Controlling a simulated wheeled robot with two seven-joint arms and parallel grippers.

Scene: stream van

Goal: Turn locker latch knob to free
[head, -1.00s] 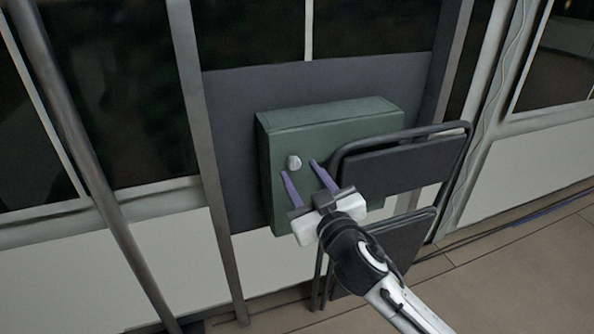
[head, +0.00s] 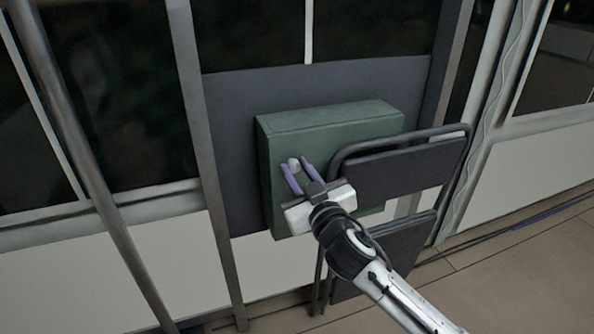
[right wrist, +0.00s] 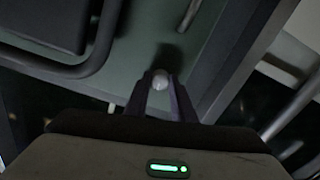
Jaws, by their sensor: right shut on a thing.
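The locker (head: 345,130) is a dark green box fixed on a dark grey panel. Its latch knob (head: 293,164) is small, round and pale, on the left part of the front face. My right gripper (head: 297,168) reaches up from the lower right, its two purple fingers on either side of the knob and shut on it. In the right wrist view the knob (right wrist: 160,81) sits between the fingertips, its end still showing. The knob's turn angle cannot be told. My left gripper is not in view.
A folded dark chair (head: 400,165) stands just right of the locker, close to my right gripper and overlapping the locker's front in the head view. A grey metal post (head: 205,150) rises left of the locker. Cables (head: 500,223) lie on the floor at right.

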